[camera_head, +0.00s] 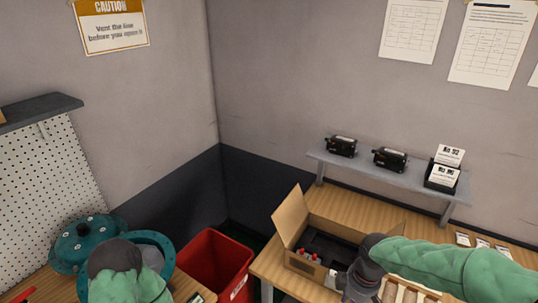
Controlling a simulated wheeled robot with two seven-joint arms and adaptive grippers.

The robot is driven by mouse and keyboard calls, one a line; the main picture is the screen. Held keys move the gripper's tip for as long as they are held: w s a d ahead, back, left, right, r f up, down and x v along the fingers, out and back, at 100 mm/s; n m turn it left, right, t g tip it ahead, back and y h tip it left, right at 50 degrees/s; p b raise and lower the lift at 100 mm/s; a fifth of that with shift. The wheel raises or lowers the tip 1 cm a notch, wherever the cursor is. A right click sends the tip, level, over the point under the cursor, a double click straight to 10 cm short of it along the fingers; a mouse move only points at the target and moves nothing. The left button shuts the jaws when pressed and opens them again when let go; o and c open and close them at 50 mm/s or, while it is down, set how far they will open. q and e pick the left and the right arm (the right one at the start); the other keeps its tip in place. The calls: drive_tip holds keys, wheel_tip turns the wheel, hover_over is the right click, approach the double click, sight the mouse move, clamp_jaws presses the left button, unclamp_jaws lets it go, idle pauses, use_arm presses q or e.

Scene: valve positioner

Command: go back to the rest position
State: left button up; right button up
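My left arm, in a green sleeve, comes in at the bottom left. Its dark end, my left gripper (115,256), is in front of a teal round housing (85,240) and a teal ring (160,250) on the left bench. Its fingers are hidden. My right arm, also green-sleeved, reaches in from the right. Its dark end, my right gripper (352,280), is at the front right of an open cardboard box (292,214) on the right bench. Its fingers cannot be made out, nor whether it touches the box. The box holds dark packing and small red-topped parts (308,253).
A red bin (216,266) stands between the benches. A grey shelf (385,176) above the right bench (360,206) carries two black devices (390,159) and a card holder (443,178). A pegboard (50,165) and dark shelf (38,110) are at the left.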

drive_tip(key=s+a+f+m+y, duration=0.1)
drive_tip(key=s+a+f+m, duration=0.3)
drive_tip(key=f, duration=0.6)
drive_tip(key=s+a+f+m+y+b, duration=0.1)
drive_tip(key=s+a+f+m, duration=0.3)
drive_tip(key=f, duration=0.6)
drive_tip(key=s+a+f+m+y+b, duration=0.1)
drive_tip(key=s+a+f+m, duration=0.3)
drive_tip(key=f, duration=0.6)
drive_tip(key=shift+m, duration=0.6)
drive_tip(key=shift+s+a, duration=0.1)
